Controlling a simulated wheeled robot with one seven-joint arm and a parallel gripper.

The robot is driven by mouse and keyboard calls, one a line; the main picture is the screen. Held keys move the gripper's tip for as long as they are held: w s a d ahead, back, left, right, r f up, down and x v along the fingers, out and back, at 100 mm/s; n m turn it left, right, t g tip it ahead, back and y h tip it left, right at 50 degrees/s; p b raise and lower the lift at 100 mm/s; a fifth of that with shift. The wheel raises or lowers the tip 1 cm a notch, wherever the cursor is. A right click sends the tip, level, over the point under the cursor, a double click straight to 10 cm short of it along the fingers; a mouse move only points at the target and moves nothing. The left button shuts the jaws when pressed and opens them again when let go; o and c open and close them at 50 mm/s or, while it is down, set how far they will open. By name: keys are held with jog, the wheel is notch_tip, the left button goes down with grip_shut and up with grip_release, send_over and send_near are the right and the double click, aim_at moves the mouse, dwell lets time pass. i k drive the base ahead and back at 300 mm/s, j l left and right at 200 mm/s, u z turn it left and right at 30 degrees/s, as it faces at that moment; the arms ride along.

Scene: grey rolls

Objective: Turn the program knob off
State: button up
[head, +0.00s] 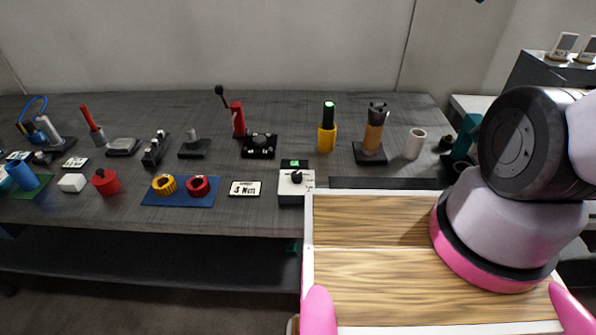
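The program knob (297,177) is a small black knob on top of a white box with a dark base (291,200). The box stands near the front edge of the grey table, just left of centre in the head view. Small dark marks lie on the white face around the knob; they are too small to read. A green-lit display (290,163) sits at the back of the box. The knob's exact pointing direction is hard to tell. My gripper is not in view; only part of my arm shows at the right.
A card reading "3 Nm" (245,188) lies left of the box. Farther left, a blue mat (181,203) holds yellow and red rings. Behind stand a black device (259,146), a yellow-based tool (327,139) and an orange-brown tool (374,132). A white cup (415,143) stands right.

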aim_at(297, 176)
jog(key=k+j, duration=0.2)
jog(key=j, duration=0.15)
jog(key=k+j, duration=0.2)
jog(key=j, duration=0.15)
jog(key=k+j, duration=0.2)
jog(key=j, duration=0.15)
